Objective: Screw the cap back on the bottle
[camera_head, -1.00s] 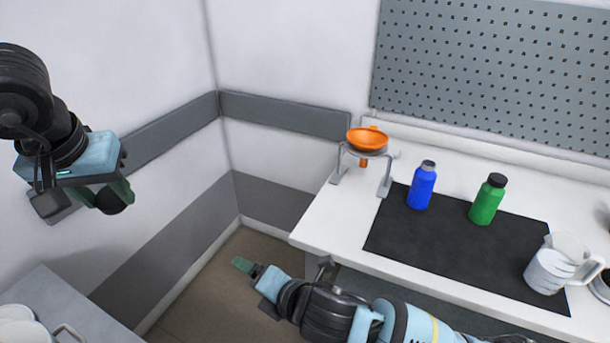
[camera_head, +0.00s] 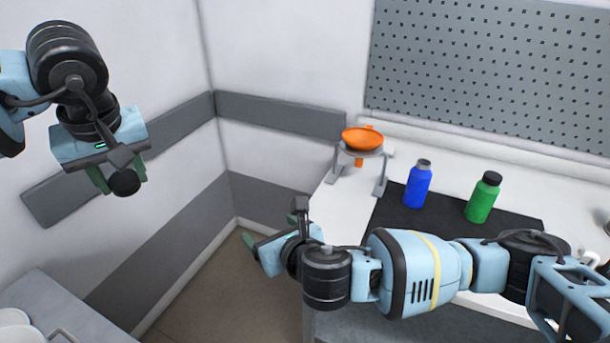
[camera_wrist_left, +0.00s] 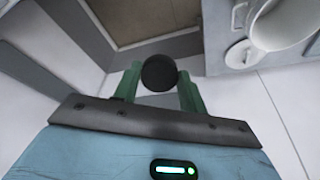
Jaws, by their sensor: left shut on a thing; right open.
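My left gripper (camera_head: 118,183) is up at the left, in front of the wall, with its fingers pointing down. It is shut on a round black cap (camera_head: 124,183), which also shows between the green fingers in the left wrist view (camera_wrist_left: 159,73). A blue bottle (camera_head: 418,186) with a grey top stands upright on the black mat (camera_head: 388,218). A green bottle (camera_head: 482,200) with a black cap stands upright to its right. My right gripper (camera_head: 250,243) is open, low beyond the counter's left end. Its fingers are partly hidden, and nothing shows in them.
An orange funnel (camera_head: 362,139) sits in a grey stand (camera_head: 380,178) at the counter's left end. My right arm crosses the counter's front and covers much of the mat. White crockery (camera_head: 20,336) stands on a grey surface at lower left; a white mug (camera_wrist_left: 285,22) shows in the left wrist view.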

